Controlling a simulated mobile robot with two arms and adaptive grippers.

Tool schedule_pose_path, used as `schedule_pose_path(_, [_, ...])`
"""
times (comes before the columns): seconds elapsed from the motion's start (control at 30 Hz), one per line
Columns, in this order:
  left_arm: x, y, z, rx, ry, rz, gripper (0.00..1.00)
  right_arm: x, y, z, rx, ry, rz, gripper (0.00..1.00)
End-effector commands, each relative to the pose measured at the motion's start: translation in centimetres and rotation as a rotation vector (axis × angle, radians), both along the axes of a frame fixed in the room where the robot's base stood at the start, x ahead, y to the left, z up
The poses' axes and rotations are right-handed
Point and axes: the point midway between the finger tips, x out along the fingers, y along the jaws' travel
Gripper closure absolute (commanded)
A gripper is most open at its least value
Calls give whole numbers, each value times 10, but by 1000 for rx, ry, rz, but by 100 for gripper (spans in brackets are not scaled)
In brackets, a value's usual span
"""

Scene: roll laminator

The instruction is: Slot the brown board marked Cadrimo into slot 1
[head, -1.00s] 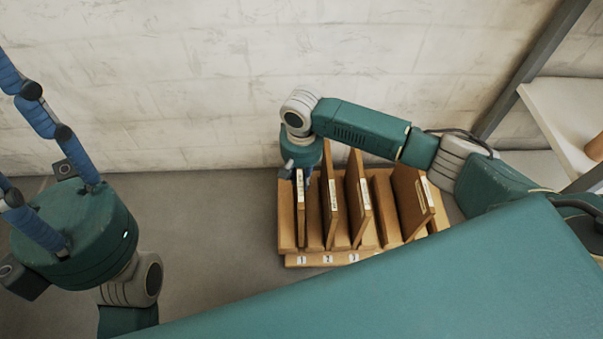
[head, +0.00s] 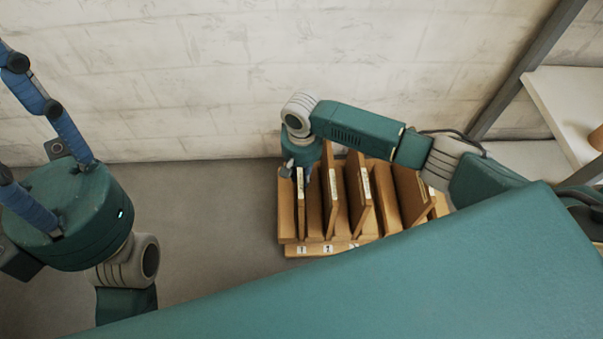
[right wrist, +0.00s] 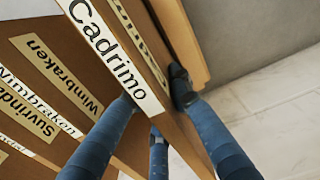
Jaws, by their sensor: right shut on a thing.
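The brown Cadrimo board (head: 301,212) stands upright at the left end of the wooden rack (head: 318,250), in line with the tag for slot 1 (head: 302,250). Its white label reads Cadrimo in the right wrist view (right wrist: 108,48). My right gripper (head: 301,172) is shut on this board near its top; its blue fingers (right wrist: 155,98) sit on both sides of the board. Whether the board's lower edge is fully seated is hidden. My left gripper (head: 22,122) is at the far left, its fingers apart and empty, tips partly out of frame.
Several other brown boards (head: 358,195) stand or lean in the rack to the right, some labelled Wimbraken and Suvrinda (right wrist: 15,103). A pale wall is behind. A white shelf (head: 565,105) stands at the right. The floor left of the rack is clear.

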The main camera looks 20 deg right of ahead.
Motion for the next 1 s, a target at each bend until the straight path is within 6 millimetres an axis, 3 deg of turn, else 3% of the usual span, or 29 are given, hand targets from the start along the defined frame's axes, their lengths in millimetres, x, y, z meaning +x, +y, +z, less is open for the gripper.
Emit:
schedule_pose_path(0.07, [0, 0, 0, 0, 0, 0, 60, 0, 0, 0, 1, 0, 0, 100])
schedule_pose_path(0.1, [0, 0, 0, 0, 0, 0, 60, 0, 0, 0, 1, 0, 0, 77])
schedule_pose_path(0.2, [0, 0, 0, 0, 0, 0, 60, 0, 0, 0, 1, 0, 0, 59])
schedule_pose_path(0.57, [0, 0, 0, 0, 0, 0, 60, 0, 0, 4, 0, 0, 0, 59])
schedule_pose_path(0.67, [0, 0, 0, 0, 0, 0, 60, 1, 0, 17, 2, -2, 0, 59])
schedule_pose_path(1.0, [0, 0, 0, 0, 0, 0, 60, 1, 0, 87, 1, -3, 0, 59])
